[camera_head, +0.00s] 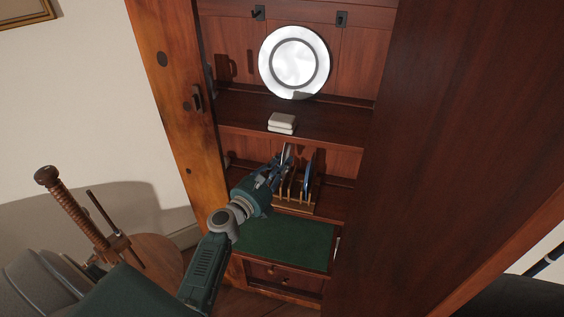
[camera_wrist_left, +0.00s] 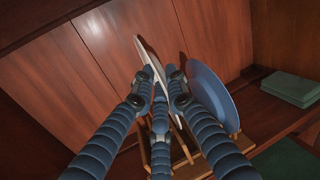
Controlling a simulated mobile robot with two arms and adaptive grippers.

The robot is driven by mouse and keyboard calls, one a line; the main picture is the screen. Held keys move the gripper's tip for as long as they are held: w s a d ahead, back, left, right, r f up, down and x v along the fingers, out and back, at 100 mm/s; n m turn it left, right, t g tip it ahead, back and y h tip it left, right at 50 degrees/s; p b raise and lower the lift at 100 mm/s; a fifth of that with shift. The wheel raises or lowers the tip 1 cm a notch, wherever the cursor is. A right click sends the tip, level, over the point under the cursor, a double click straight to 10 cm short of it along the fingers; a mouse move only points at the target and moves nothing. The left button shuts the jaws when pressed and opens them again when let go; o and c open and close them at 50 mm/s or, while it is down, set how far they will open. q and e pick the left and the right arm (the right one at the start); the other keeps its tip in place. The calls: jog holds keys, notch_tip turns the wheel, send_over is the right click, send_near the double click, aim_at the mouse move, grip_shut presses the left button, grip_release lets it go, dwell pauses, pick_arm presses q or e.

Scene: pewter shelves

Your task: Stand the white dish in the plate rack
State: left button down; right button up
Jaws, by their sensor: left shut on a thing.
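The white dish (camera_wrist_left: 147,57) is seen nearly edge-on in the left wrist view, upright and slightly tilted, with its lower part between my fingers. It also shows as a thin pale edge in the head view (camera_head: 288,154). My left gripper (camera_wrist_left: 160,82) is shut on it at the plate rack; in the head view the gripper (camera_head: 277,172) reaches in from the lower left. The wooden plate rack (camera_head: 293,203) stands on the lower shelf. My right gripper is out of view.
A blue plate (camera_wrist_left: 211,94) stands in the rack, right of the dish. A large white plate with a grey ring (camera_head: 294,62) leans at the back of the upper shelf, behind small white stacked blocks (camera_head: 282,122). A green box (camera_wrist_left: 290,88) lies right of the rack.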

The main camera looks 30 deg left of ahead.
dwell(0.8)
pick_arm(q)
jog(key=shift+f+b, duration=1.65)
jog(key=shift+f+b, duration=1.65)
jog(key=shift+f, duration=0.15)
jog(key=shift+f, duration=0.1)
jog(key=shift+a+f+b, duration=0.1)
jog(key=shift+f+b, duration=0.15)
jog(key=shift+b, duration=0.05)
jog(key=c, duration=1.7)
grip_release()
jog(key=shift+o, duration=0.2)
jog(key=s, duration=0.8)
jog(key=shift+a, duration=0.25)
